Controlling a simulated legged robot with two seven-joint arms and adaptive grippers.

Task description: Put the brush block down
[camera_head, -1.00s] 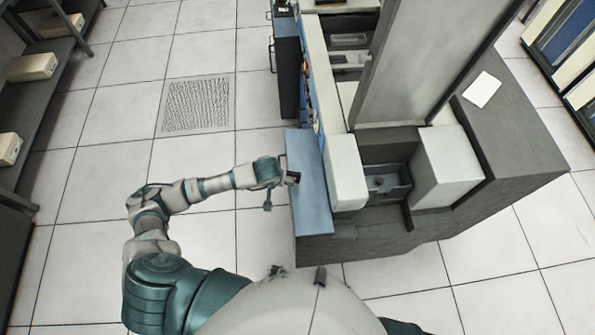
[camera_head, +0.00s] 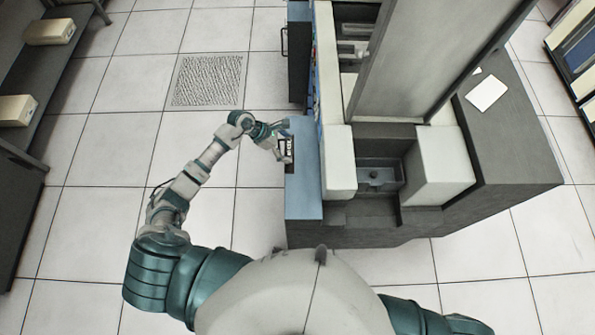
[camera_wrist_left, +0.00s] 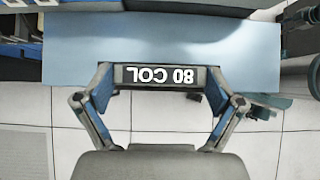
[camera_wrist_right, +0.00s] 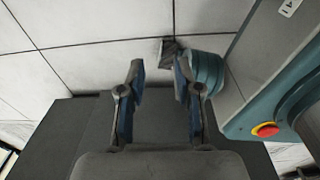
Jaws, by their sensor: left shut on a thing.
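The brush block (camera_head: 287,150) is a small dark block with a white "80 COL" label; it also shows in the left wrist view (camera_wrist_left: 165,76), where the label reads upside down. My left gripper (camera_head: 283,146) is shut on it, one finger at each end (camera_wrist_left: 160,88). The block is at the left edge of the blue-grey shelf (camera_head: 305,200); I cannot tell whether it touches the shelf. My right gripper (camera_wrist_right: 157,75) is open, with nothing between its fingers; it is not visible in the head view.
The shelf runs along the left side of a large grey machine (camera_head: 375,220) with a cream cover (camera_head: 339,165). A white card (camera_head: 486,93) lies on its right top. The shelf's near part is bare. Tiled floor is free to the left.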

